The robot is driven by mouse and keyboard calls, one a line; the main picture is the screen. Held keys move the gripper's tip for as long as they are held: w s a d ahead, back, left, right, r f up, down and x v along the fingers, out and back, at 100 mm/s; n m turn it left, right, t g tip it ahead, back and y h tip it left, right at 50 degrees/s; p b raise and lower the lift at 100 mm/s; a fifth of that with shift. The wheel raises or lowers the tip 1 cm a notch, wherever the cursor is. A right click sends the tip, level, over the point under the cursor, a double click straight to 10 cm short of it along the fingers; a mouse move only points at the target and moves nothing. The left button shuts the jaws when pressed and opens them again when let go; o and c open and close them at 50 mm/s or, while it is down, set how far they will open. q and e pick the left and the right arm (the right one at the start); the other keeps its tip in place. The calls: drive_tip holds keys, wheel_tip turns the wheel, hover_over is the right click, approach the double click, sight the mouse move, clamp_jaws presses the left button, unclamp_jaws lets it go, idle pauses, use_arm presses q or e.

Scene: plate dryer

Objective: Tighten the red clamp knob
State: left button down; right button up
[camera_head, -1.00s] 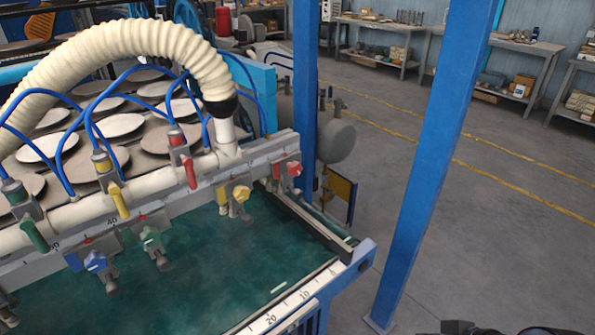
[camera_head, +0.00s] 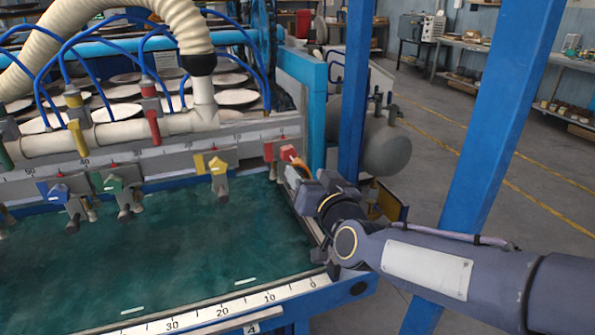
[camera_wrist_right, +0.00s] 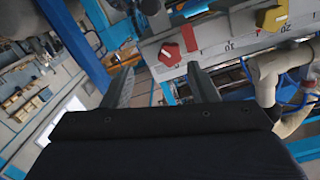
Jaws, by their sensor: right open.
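The red clamp knob (camera_head: 288,153) is at the right end of the grey scale rail, and it also shows in the wrist view (camera_wrist_right: 169,54). My right gripper (camera_head: 297,172) is just in front of and below the knob in the head view. In the wrist view its two fingers (camera_wrist_right: 160,70) are apart and empty, with the knob beyond the tips, between their lines. I see no contact with the knob. My left gripper is in no view.
A yellow knob (camera_head: 218,165), a green knob (camera_head: 113,184) and a blue knob (camera_head: 58,192) sit along the same rail. A blue post (camera_head: 356,90) stands just right of the red knob. The green bed (camera_head: 190,240) below is clear.

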sight(289, 157)
drive_tip(key=shift+t, duration=0.3)
drive_tip(key=x, duration=0.5)
drive_tip(key=a+x, duration=0.1)
drive_tip(key=x, duration=0.2)
drive_tip(key=shift+w+a+r, duration=0.1)
drive_tip(key=shift+a+r, duration=0.1)
drive_tip(key=shift+r, duration=0.1)
drive_tip(key=c, duration=1)
